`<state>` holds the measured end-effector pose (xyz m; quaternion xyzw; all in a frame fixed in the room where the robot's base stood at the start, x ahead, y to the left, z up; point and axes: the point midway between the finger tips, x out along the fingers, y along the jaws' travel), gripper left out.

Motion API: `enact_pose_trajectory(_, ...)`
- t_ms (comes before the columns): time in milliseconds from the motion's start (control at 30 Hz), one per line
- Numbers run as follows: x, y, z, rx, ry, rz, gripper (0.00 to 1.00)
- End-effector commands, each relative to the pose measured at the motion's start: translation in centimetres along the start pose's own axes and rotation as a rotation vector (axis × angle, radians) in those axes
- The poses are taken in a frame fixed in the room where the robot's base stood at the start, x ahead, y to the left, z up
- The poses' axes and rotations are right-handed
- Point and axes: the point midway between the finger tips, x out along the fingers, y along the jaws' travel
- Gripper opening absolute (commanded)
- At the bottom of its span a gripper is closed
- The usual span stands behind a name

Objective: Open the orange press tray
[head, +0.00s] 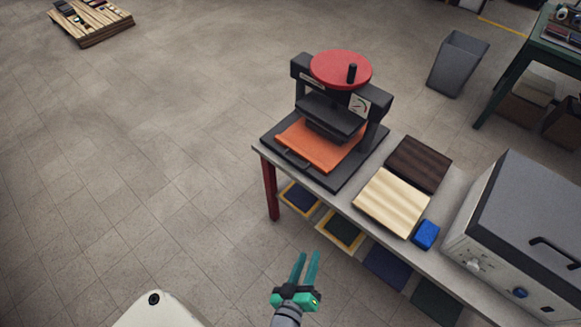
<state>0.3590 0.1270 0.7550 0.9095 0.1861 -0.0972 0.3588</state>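The orange press tray (318,149) sits in the base of a black press (345,182) on the workbench. It has a dark bar handle (292,159) along its front left edge. The tray lies under the dark press plate, which hides its back part. My gripper (306,256) is in front of the bench and apart from the tray, with its green fingers pointing up in the picture. A narrow gap shows between the fingers, and nothing is between them.
A red handwheel (341,69) tops the press. Right of it lie a dark board (418,163), a pale board (392,202), a blue block (426,235) and a large grey-and-white machine (525,230).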

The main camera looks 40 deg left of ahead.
Motion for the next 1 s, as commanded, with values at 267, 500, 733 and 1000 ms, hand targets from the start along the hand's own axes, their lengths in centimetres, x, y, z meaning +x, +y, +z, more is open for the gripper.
enact_pose_trajectory(267,9.3,-3.7,-6.5,-0.413,0.058,-0.005,0.30)
enact_pose_trajectory(500,14.2,-5.4,-13.4,-0.685,0.088,0.061,0.30)
enact_pose_trajectory(733,15.8,-5.9,-16.7,-0.791,0.095,0.104,0.30)
enact_pose_trajectory(1000,18.6,-5.7,-17.3,-0.798,0.093,0.110,0.30)
